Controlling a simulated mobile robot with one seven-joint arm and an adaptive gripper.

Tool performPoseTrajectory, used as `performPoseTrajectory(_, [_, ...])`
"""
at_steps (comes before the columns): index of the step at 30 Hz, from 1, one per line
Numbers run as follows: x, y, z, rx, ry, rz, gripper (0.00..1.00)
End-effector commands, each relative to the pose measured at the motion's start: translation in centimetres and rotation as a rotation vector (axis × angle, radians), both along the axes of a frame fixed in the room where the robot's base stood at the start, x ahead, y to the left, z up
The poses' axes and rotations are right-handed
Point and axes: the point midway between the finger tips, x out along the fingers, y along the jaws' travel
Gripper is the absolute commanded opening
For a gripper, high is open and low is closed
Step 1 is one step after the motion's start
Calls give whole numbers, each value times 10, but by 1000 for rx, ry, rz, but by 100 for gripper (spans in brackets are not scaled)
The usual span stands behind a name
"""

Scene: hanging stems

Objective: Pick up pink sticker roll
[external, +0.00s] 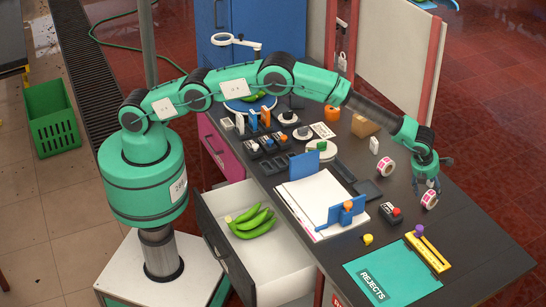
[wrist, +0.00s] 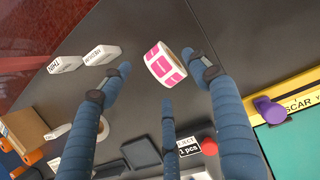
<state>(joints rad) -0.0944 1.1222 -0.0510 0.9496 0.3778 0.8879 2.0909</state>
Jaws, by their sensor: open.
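A white roll with pink stickers (external: 430,199) lies on the dark table directly under my gripper (external: 427,184). In the wrist view the pink sticker roll (wrist: 163,68) sits between the tips of the outer fingers, its round side tilted toward the camera. My gripper (wrist: 158,78) is open, with blue fingers spread around the roll. The right fingertip is very close to the roll; I cannot tell if it touches.
A black-and-red labelled block (external: 391,212), yellow holder (external: 428,252) and teal mat (external: 390,275) lie toward the front. Two white labelled boxes (wrist: 83,59) lie left of the roll in the wrist view. A cardboard box (external: 365,126) stands farther back. Bare table lies to the right.

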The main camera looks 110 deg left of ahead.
Motion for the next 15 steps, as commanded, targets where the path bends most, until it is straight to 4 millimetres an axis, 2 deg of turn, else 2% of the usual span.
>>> performPoseTrajectory(8, [0, 1, -4, 0, 1, 0, 61])
performPoseTrajectory(15, [4, 7, -23, 0, 1, 0, 61])
